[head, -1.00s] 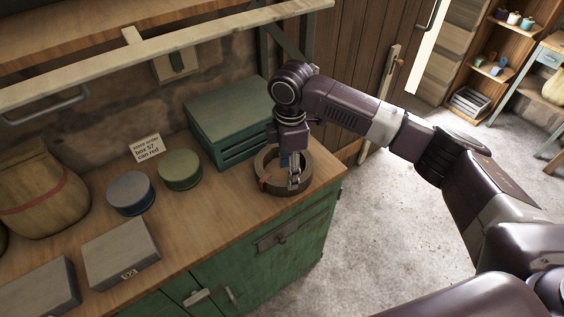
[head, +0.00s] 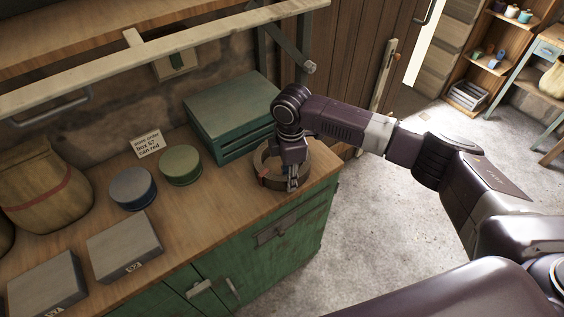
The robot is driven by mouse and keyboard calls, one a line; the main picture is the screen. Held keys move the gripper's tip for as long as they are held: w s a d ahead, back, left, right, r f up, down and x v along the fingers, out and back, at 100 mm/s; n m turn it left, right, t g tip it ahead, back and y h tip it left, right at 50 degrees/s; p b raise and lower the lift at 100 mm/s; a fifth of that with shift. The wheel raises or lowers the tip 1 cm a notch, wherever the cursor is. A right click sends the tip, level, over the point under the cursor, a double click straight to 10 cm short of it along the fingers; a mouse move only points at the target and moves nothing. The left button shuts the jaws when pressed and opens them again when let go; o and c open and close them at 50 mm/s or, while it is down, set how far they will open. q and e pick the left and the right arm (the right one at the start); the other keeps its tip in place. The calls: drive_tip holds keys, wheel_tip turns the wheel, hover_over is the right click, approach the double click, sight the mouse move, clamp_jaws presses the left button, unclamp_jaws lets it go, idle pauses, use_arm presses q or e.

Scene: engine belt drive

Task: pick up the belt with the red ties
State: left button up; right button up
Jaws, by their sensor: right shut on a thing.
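The belt (head: 269,182) is a brown coiled ring at the right end of the wooden bench top, in front of the green metal box. A small reddish tie shows faintly on its left side. My right gripper (head: 292,184) comes down from above and is shut on the near side of the belt. The fingers partly hide that side. The belt still looks level at the bench top; I cannot tell whether it touches it. My left gripper is not in view.
The green metal box (head: 232,110) stands close behind the belt. A green tin (head: 180,166), a blue tin (head: 132,188), grey boxes (head: 125,246) and a sack (head: 42,187) stand to the left. A shelf edge (head: 160,56) runs above. A small written card (head: 149,143) leans behind the tins.

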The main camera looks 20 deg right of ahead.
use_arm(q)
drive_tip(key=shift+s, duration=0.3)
use_arm(e)
clamp_jaws()
drive_tip(key=shift+w+r, duration=0.1)
drive_tip(key=shift+r, duration=0.15)
